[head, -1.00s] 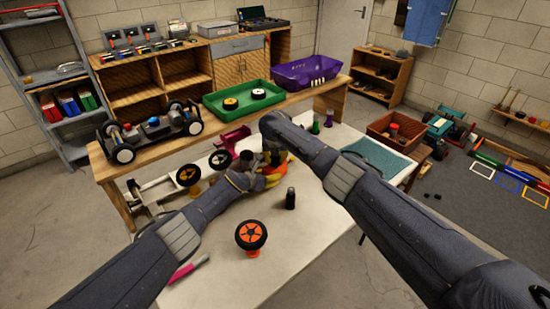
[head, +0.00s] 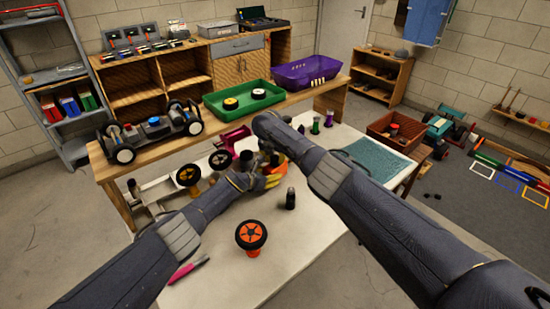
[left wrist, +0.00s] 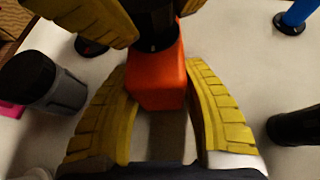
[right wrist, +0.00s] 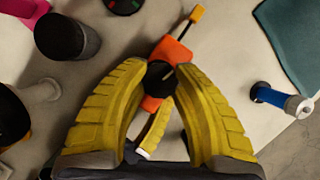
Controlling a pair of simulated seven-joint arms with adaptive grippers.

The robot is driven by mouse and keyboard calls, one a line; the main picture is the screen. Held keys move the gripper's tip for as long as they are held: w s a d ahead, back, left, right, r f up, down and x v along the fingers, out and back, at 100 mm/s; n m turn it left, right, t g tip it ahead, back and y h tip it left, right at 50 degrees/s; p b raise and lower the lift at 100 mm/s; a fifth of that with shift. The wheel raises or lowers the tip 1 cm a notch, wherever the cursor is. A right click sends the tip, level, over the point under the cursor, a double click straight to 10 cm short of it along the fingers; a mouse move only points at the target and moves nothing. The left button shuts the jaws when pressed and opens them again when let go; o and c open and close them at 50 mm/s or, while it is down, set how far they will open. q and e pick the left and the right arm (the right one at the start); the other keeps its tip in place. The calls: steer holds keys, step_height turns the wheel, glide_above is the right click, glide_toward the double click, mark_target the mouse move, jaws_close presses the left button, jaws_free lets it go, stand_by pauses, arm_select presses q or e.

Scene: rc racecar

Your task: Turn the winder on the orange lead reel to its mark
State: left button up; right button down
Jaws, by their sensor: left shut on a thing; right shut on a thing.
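The lead reel has an orange body, seen in the left wrist view (left wrist: 158,85) and partly in the head view (head: 281,166). Its black winder (right wrist: 158,80) sits on top, with a thin pale line across it in the right wrist view. My left gripper (left wrist: 158,78) is shut with its yellow fingers on either side of the orange body. My right gripper (right wrist: 162,72) is shut on the black winder from above. The mark cannot be made out. My arms hide much of the reel in the head view.
A black cylinder (head: 290,198) stands close by on the white table. An orange-rimmed wheel (head: 250,236) on a stand and a pink-and-dark marker (head: 187,270) are nearer the front. A blue-and-white small part (right wrist: 282,100) stands right of the reel. The table's front right is clear.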

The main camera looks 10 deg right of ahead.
steer(key=c, duration=0.9)
jaws_free()
steer(key=shift+r, duration=0.15)
steer(key=v, duration=1.1)
steer(key=shift+s+r, duration=0.2)
steer(key=shift+r, duration=0.15)
steer(key=shift+a, duration=0.1)
